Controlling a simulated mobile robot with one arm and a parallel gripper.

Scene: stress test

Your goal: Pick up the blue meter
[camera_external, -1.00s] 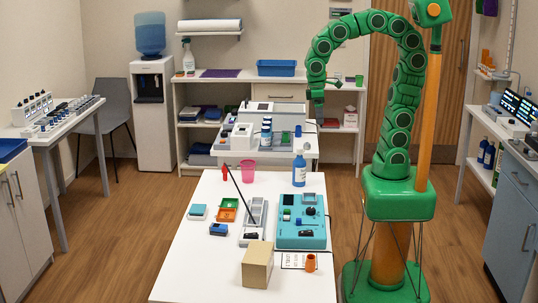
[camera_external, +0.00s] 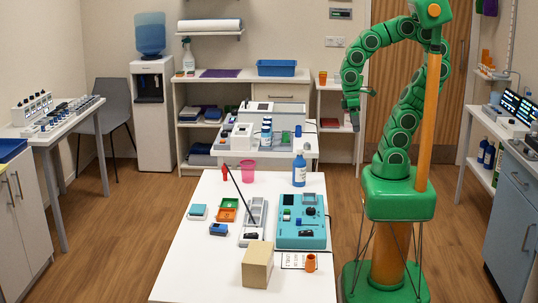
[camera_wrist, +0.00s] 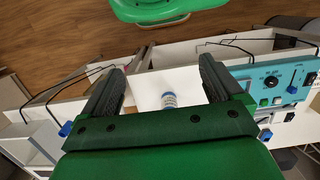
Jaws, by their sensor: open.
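A small blue meter-like box (camera_external: 218,229) with a dark face lies on the left part of the white table (camera_external: 185,270) in the external view. It is the best match for the blue meter. My gripper (camera_external: 354,116) hangs in the air beyond the table's far right side, well away from the box. In the wrist view my gripper (camera_wrist: 163,78) has its two dark fingers spread wide with nothing held. A small white and blue bottle (camera_wrist: 168,100) shows between them, farther off. I cannot make out the blue box in the wrist view.
Near the blue box are a teal-topped box (camera_external: 197,212), an orange tray (camera_external: 227,215), a grey stand with a slanted rod (camera_external: 252,215), a large teal instrument (camera_external: 301,240) and a cardboard box (camera_external: 257,265). A blue bottle (camera_external: 299,171) and pink cup (camera_external: 248,170) stand at the far edge.

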